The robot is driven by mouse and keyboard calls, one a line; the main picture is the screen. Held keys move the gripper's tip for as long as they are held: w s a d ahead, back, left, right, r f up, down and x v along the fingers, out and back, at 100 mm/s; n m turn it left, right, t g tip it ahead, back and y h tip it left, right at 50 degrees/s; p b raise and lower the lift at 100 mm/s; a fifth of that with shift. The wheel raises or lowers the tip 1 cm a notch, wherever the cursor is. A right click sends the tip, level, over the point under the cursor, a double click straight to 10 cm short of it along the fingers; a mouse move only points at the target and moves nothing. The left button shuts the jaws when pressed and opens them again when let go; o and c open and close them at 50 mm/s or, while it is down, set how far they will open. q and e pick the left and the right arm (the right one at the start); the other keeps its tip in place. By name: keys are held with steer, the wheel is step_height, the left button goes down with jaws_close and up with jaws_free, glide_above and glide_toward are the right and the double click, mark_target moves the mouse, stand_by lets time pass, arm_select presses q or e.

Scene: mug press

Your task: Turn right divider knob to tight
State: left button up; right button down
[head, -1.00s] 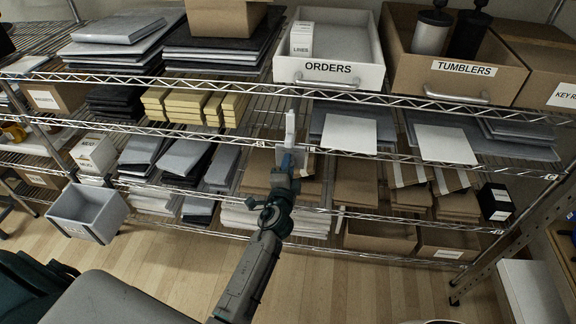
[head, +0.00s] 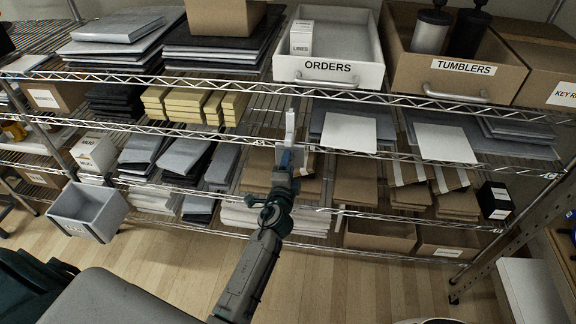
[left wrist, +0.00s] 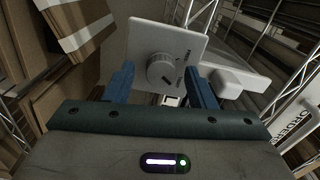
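The divider knob (left wrist: 162,72) is a round grey dial with a dark pointer mark on a white plate (left wrist: 145,34). Small dark lettering stands beside it, too small to read. My left gripper (left wrist: 158,82) is open, its two blue fingers on either side of the knob in the picture. I cannot tell whether they touch it. In the head view my left gripper (head: 289,157) is at the front edge of the middle shelf, by an upright white piece (head: 290,127). It hides the knob there. My right gripper is not in view.
The wire shelf edge (head: 235,140) runs across at the gripper. Above is the white ORDERS bin (head: 330,75), and right of it the TUMBLERS box (head: 458,74). White sheets (head: 350,131) and stacked brown cardboard (head: 356,183) lie close by.

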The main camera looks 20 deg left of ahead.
arm_select(q)
steer(key=shift+s, duration=0.1)
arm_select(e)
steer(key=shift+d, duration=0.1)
arm_select(q)
steer(key=b+v, duration=0.1)
steer(key=v, duration=0.9)
steer(key=shift+s, duration=0.3)
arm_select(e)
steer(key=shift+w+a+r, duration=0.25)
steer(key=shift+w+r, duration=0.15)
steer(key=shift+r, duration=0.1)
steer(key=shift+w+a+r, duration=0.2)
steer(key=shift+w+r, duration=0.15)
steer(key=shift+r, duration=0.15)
